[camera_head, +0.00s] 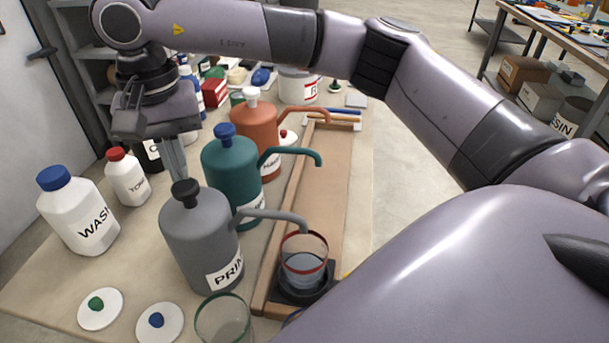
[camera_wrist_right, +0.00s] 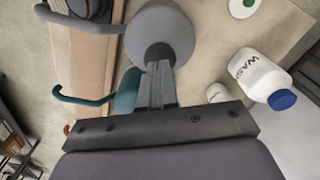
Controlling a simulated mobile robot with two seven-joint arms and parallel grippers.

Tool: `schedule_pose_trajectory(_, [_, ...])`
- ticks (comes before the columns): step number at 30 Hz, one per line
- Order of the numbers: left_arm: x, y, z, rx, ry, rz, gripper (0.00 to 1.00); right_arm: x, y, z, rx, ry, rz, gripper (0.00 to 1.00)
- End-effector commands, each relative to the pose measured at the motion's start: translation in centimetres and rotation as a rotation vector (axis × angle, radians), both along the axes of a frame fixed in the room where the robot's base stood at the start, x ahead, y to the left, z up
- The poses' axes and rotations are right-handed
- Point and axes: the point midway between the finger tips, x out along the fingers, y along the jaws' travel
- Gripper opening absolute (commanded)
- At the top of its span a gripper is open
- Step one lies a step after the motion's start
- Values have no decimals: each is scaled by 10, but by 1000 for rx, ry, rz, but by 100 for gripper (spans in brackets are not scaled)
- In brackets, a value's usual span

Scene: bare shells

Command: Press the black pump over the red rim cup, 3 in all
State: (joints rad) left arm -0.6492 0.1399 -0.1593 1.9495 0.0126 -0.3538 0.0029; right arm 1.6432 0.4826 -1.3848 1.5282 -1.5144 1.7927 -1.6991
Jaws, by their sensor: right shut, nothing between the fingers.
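The grey bottle (camera_head: 200,240) labelled PRIN… has a black pump (camera_head: 185,191) on top and a grey spout (camera_head: 270,215) reaching right. The red rim cup (camera_head: 304,262) stands under the spout on a dark stand (camera_head: 297,295) and holds some clear bluish liquid. My right gripper (camera_head: 180,175) is shut and empty, pointing down just over the black pump; I cannot tell whether it touches. My left gripper is not in view.
A teal bottle (camera_head: 228,165) with a blue pump and an orange bottle (camera_head: 254,130) with a white pump stand behind. A WASH bottle (camera_head: 78,215) and a smaller red-capped bottle (camera_head: 126,180) stand left. A green-rimmed glass (camera_head: 222,322) is in front.

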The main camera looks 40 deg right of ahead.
Motion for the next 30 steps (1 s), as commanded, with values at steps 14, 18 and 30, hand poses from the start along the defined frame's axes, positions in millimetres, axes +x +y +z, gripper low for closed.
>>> schedule_pose_trajectory(14, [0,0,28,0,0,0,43,0,0,37,1,-1,-1,0])
schedule_pose_trajectory(18, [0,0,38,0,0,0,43,0,0,52,1,-1,0,0])
schedule_pose_trajectory(30, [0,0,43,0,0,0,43,0,0,60,0,0,0,0])
